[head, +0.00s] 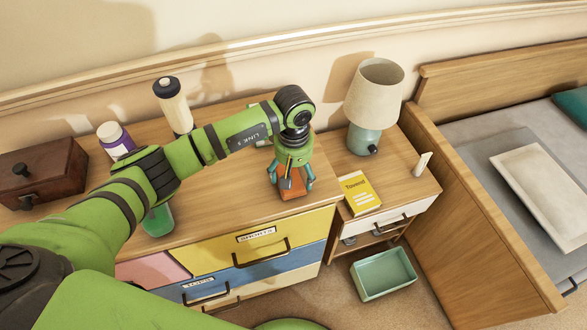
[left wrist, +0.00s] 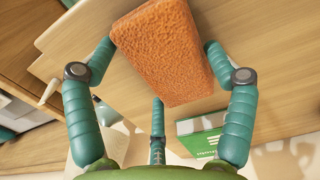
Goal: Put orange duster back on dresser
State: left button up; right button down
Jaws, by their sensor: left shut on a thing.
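The orange duster (head: 293,188), a rough block, is above or on the wooden dresser top (head: 225,203) near its front right corner. Whether it touches the wood I cannot tell. It fills the middle of the left wrist view (left wrist: 163,52), with bare wood behind it. My left gripper (head: 291,183) has green fingers closed around the duster's sides, pointing down from above. The fingers also show in the left wrist view (left wrist: 160,75). My right gripper is not in view.
On the dresser stand a brown box (head: 42,172), a purple-labelled bottle (head: 116,140) and a tall pale bottle (head: 174,106). A lamp (head: 374,98) and yellow book (head: 360,193) stand on the nightstand. A green bin (head: 384,275) is on the floor. The dresser's middle front is clear.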

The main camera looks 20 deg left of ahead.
aim_at(294, 173)
pick_arm(q)
jog(key=shift+f, duration=0.1)
jog(key=shift+f+b, duration=0.15)
jog(key=shift+b, duration=0.15)
jog(key=o, duration=0.9)
jog(key=shift+c, duration=0.2)
jog(key=shift+r+p, duration=0.25)
jog(key=shift+p, duration=0.05)
notch_tip(294, 173, up, 12)
jog(key=b, duration=0.3)
jog(key=shift+b, duration=0.3)
